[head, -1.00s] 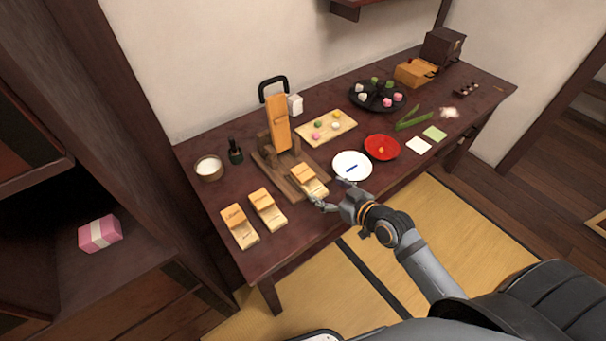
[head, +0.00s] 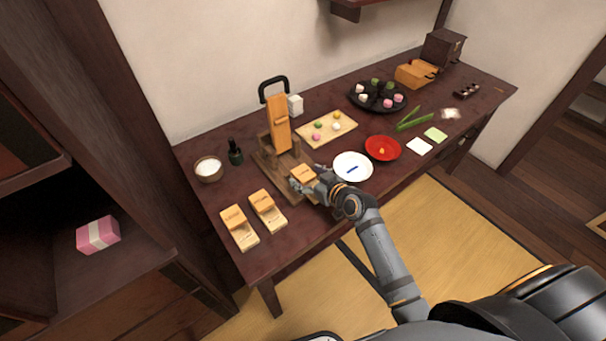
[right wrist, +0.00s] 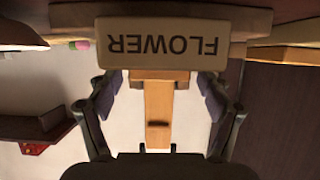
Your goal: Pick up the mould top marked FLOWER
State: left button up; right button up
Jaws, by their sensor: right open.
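The mould top marked FLOWER (right wrist: 163,44) shows in the right wrist view, its lettering upside down there. In the head view this light wooden mould top (head: 303,173) lies at the front of the wooden stand, partly hidden by my gripper. My right gripper (head: 308,185) is open around it, with one finger to each side; in the right wrist view the fingers (right wrist: 160,97) stand apart at the block's two sides. Contact cannot be told. My left gripper is not in view.
Two similar wooden moulds (head: 239,228) (head: 268,210) lie to the left. An upright wooden piece (head: 279,125) stands on the stand behind. A white plate (head: 364,161) is close on the right, then a red dish (head: 383,148). A bowl (head: 209,169) sits at the left.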

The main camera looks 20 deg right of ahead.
jog(key=shift+c, duration=0.8)
jog(key=c, duration=1)
notch_tip(320, 180, up, 3)
jog(key=shift+f, duration=0.15)
jog(key=s+d+r+p, duration=0.8)
jog(key=s+r+p, duration=0.1)
jog(key=s+r, duration=0.1)
jog(key=shift+s+d+r, duration=0.15)
jog(key=shift+s+r, duration=0.05)
jog(key=shift+s, duration=0.5)
